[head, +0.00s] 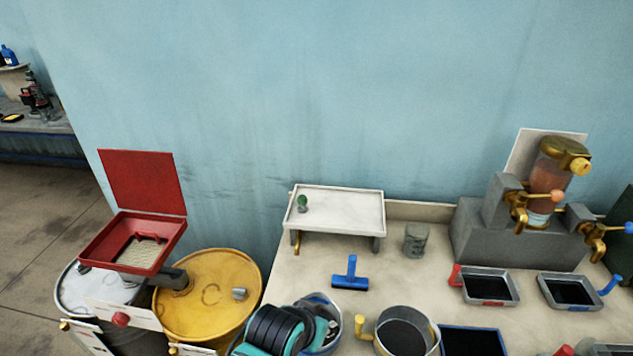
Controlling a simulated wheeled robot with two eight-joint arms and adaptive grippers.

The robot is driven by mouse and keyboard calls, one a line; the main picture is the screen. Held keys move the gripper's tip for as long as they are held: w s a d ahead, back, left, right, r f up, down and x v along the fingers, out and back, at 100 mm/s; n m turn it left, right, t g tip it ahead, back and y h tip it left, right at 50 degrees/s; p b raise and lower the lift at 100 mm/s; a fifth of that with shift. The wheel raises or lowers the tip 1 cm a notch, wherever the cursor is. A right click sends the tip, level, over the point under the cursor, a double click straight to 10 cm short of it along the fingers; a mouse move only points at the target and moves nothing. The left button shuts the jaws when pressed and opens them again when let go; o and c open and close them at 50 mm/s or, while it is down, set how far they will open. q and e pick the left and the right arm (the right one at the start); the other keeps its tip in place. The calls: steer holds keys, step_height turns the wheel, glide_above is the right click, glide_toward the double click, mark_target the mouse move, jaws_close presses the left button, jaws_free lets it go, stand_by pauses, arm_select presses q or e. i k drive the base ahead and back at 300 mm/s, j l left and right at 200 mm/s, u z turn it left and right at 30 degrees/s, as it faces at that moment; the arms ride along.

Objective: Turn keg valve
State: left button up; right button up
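A keg-like dispenser (549,185) with reddish-brown contents and a brass top stands on a grey block at the right. A brass tap with an orange knob (557,195) is on its front. A second brass tap with a blue knob (629,228) is at the right edge, its keg cut off by the frame. A gold drum (212,290) and a pale-topped drum (80,291) stand at the lower left, with a red knob (120,320) in front. Which part the task calls the keg valve cannot be told.
Two dark trays (489,299) (569,306) lie below the taps. A red open box (128,240) sits above the drums. A black ribbed object with teal parts (273,330) is at the bottom. A blue T-shaped tool (350,280) lies on the bench; bench around it is clear.

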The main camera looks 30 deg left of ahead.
mark_target(120, 319)
steer(key=u, duration=2.3)
